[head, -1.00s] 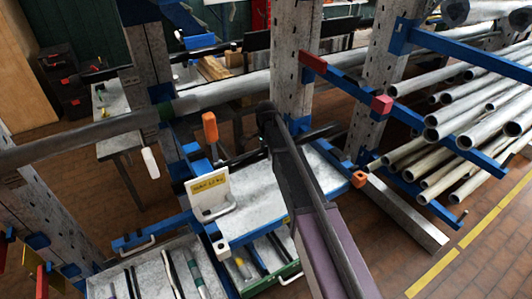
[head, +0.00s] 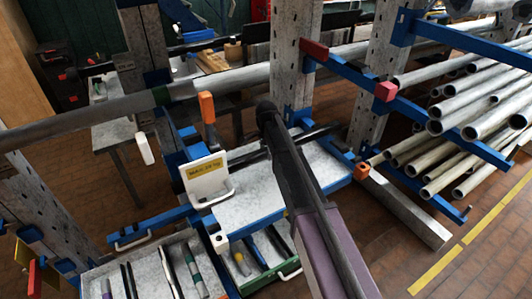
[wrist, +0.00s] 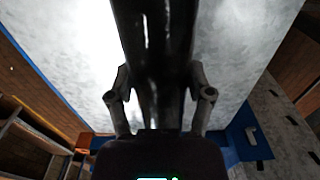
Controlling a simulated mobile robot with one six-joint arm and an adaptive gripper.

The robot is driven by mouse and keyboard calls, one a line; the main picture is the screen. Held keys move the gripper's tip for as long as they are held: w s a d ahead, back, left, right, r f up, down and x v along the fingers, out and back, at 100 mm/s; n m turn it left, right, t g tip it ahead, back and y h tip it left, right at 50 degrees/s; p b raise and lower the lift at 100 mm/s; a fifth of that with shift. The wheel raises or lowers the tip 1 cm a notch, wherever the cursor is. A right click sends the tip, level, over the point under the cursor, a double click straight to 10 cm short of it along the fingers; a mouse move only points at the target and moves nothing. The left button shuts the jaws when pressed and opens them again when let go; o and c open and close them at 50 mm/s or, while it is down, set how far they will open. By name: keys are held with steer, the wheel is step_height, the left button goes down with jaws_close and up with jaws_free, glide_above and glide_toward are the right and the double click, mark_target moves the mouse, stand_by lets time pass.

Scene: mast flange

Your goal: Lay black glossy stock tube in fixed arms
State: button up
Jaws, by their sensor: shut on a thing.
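The black glossy stock tube (wrist: 152,45) fills the middle of the wrist view, running away from my gripper (wrist: 160,112), whose two fingers are shut on either side of it. In the head view a dark tube stretch (head: 318,133) shows right of my arm, above the white-topped shelf. My gripper's fingers are hidden there behind my arm. I cannot tell whether the tube touches any arm.
A long grey tube with a green band (head: 230,80) crosses the head view. Pale pipes (head: 475,110) fill the right rack. A white holder with a yellow label (head: 206,180) and an orange-topped post (head: 207,108) stand left of my arm. Open trays (head: 150,275) lie below.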

steer(key=shift+f, duration=0.1)
stand_by(0.3)
steer(key=o, duration=1.3)
steer(key=shift+r, duration=0.2)
step_height(320, 180, up, 9)
steer(key=p, duration=0.9)
steer(key=shift+r+p, duration=0.15)
steer(key=shift+p, duration=0.15)
steer(key=s+d+n, duration=0.3)
steer(key=s+d, duration=0.4)
steer(key=s, duration=0.1)
steer(key=s+d+n, duration=0.4)
steer(key=s+d, duration=0.4)
steer(key=s, duration=0.1)
steer(key=s+d+n, duration=0.4)
steer(key=s+d, duration=0.3)
steer(key=s, duration=0.2)
steer(key=shift+d, duration=0.3)
